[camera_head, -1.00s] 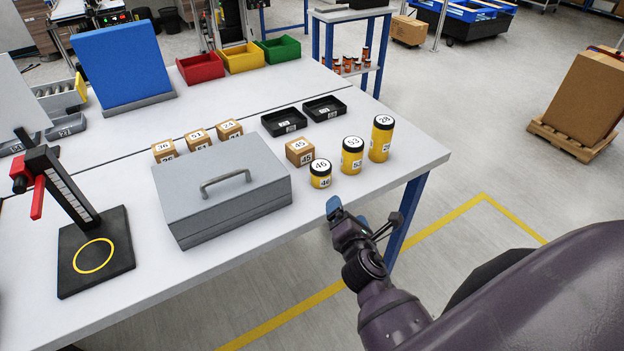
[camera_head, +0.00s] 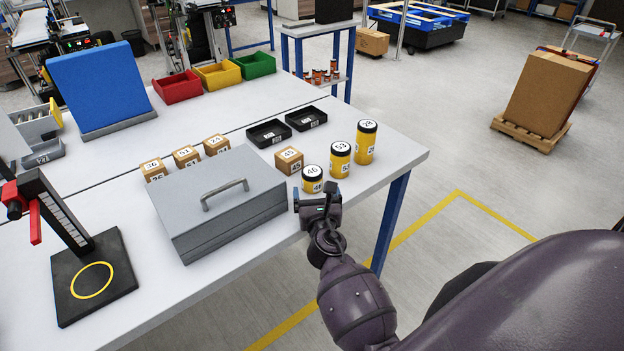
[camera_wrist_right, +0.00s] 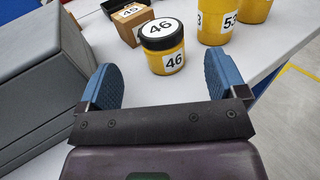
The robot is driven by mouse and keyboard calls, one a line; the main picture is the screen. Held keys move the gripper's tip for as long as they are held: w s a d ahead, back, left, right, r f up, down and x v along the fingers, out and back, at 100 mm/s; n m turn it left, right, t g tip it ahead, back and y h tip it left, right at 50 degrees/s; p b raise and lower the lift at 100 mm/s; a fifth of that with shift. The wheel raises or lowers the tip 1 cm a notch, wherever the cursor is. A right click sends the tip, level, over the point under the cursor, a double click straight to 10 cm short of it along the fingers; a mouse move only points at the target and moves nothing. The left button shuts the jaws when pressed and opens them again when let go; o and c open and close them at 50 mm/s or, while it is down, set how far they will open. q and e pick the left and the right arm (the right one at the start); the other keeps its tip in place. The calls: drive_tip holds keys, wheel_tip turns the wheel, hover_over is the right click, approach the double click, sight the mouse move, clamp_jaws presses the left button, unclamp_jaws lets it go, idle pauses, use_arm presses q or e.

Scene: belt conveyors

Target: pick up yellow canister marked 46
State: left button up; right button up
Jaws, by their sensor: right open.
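The yellow canister marked 46 (camera_head: 312,184) is short, with a black lid and a white label on top. It stands upright near the table's front edge. In the right wrist view the canister (camera_wrist_right: 165,58) is ahead of my right gripper (camera_wrist_right: 161,88), a little beyond the fingertips and roughly centred between the two blue fingers. The right gripper is open and empty. In the head view the right gripper (camera_head: 318,200) is just in front of the canister and hides a little of its lower part. My left gripper is not in view.
A grey metal box (camera_head: 218,205) stands close on the left. A cardboard cube marked 45 (camera_head: 289,160) is behind the canister. Taller yellow canisters marked 53 (camera_head: 339,162) and 28 (camera_head: 365,143) stand to its right. Two black trays (camera_head: 268,133) lie further back.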

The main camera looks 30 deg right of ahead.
sight(314, 180)
drive_tip(key=shift+x, duration=3.2)
drive_tip(key=shift+d+f, duration=0.1)
drive_tip(key=c, duration=1.1)
